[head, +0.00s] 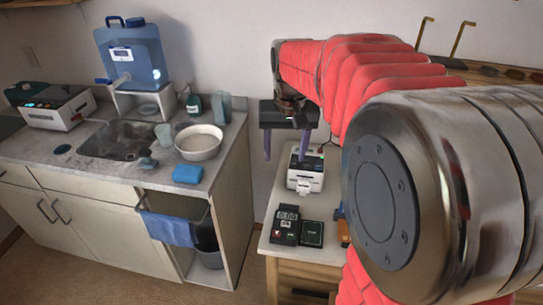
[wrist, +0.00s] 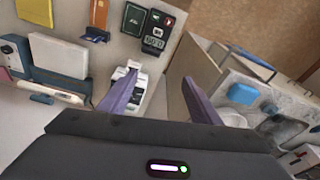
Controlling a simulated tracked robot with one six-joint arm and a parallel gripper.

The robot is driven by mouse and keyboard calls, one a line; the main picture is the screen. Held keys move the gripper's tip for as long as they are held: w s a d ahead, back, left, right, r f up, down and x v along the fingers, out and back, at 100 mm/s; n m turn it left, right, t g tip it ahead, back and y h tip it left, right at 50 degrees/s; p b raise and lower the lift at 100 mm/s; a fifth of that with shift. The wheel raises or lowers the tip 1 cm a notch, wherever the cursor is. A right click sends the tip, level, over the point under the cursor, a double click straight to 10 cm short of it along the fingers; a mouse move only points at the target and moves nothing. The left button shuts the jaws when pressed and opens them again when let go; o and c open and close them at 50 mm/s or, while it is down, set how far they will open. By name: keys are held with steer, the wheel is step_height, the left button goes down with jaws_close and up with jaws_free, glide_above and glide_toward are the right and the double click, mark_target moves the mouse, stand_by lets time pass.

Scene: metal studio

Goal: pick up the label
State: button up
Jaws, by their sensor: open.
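A small white label (head: 304,188) sticks out of the front of a white label printer (head: 312,165) on the wooden side bench. In the wrist view the printer (wrist: 147,82) stands behind my left finger, and the label (wrist: 133,65) shows at its far end. My gripper (head: 286,150) is open, with two purple fingers pointing down and nothing between them. It hangs above and to the left of the printer in the head view. In the wrist view my gripper (wrist: 160,77) has its left finger overlapping the printer, hiding part of it.
A timer (head: 286,224) and a dark card (head: 312,233) lie in front of the printer. To the left is a counter with a sink (head: 118,140), a white bowl (head: 199,142), a blue sponge (head: 187,174) and a water jug (head: 130,58). A gap separates counter and bench.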

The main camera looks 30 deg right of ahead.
steer(key=w+d+f+m+g, duration=0.1)
steer(key=w+d+f, duration=0.2)
steer(key=d, duration=0.2)
steer(key=w+d+f+m, duration=0.1)
steer(key=w+d+f, duration=0.2)
steer(key=d, duration=0.3)
steer(key=shift+d+f+g+y, duration=0.15)
steer(key=shift+f+g+y, duration=0.15)
steer(key=shift+g, duration=0.1)
glide_above(304, 186)
steer(key=shift+s+f, duration=0.15)
steer(key=shift+f, duration=4.15)
steer(key=shift+f, duration=2.6)
steer(key=shift+f, duration=0.25)
steer(key=shift+c, duration=0.5)
steer(key=c, duration=1.1)
